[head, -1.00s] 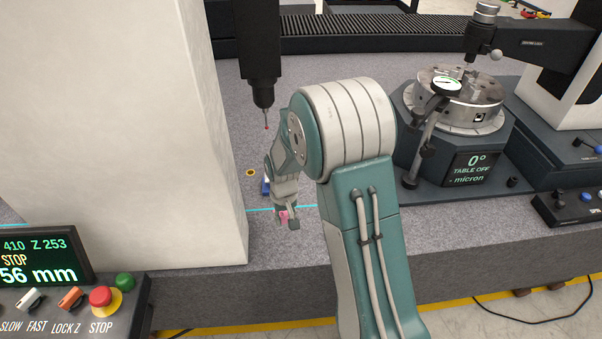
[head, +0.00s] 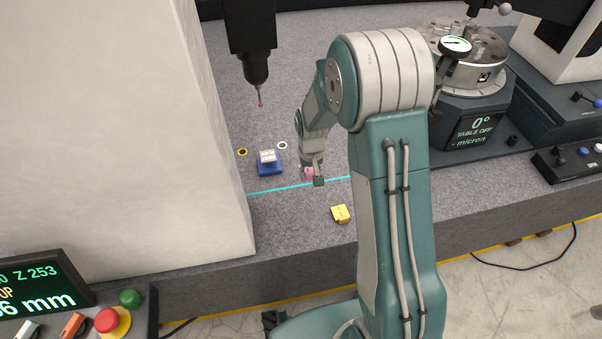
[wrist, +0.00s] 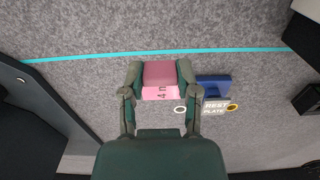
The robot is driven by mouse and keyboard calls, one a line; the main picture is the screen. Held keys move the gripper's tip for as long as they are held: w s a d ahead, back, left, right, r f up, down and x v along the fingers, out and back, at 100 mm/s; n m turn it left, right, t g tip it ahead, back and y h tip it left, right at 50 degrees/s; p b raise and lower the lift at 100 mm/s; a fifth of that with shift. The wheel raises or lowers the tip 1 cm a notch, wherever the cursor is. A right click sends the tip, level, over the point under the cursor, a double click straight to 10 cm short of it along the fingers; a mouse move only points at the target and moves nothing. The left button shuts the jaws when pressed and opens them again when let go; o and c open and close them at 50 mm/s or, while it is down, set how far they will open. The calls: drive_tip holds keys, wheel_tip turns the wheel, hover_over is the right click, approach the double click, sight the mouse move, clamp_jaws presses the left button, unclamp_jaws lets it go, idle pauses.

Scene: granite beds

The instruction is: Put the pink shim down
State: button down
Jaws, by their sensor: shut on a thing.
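The pink shim (wrist: 160,92) is between the fingers of my gripper (wrist: 159,80) in the wrist view, with a dark marking on its lighter face. My gripper is shut on it. In the head view my gripper (head: 312,176) hangs over the granite bed (head: 290,213) close to the cyan line, and only a bit of the pink shim (head: 308,171) shows beside the fingers. The gap between shim and granite cannot be judged.
A blue block with a white label (head: 268,161) lies left of my gripper; in the wrist view the label reads "REST PLATE". A white ring (head: 282,145) and a yellow ring (head: 242,152) lie near it. A yellow block (head: 341,214) sits nearer the front edge. A probe (head: 260,98) hangs above.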

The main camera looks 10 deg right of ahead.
hover_over(300, 181)
drive_tip(key=f, duration=0.5)
drive_tip(key=shift+s+f, duration=0.35)
drive_tip(key=shift+s, duration=0.05)
drive_tip(key=shift+w+d+f, duration=0.15)
drive_tip(key=shift+w+f, duration=0.25)
wheel_tip(300, 181, down, 4)
drive_tip(key=shift+w+r, duration=0.15)
drive_tip(key=shift+r, duration=0.1)
drive_tip(key=shift+c, duration=1.7)
unclamp_jaws()
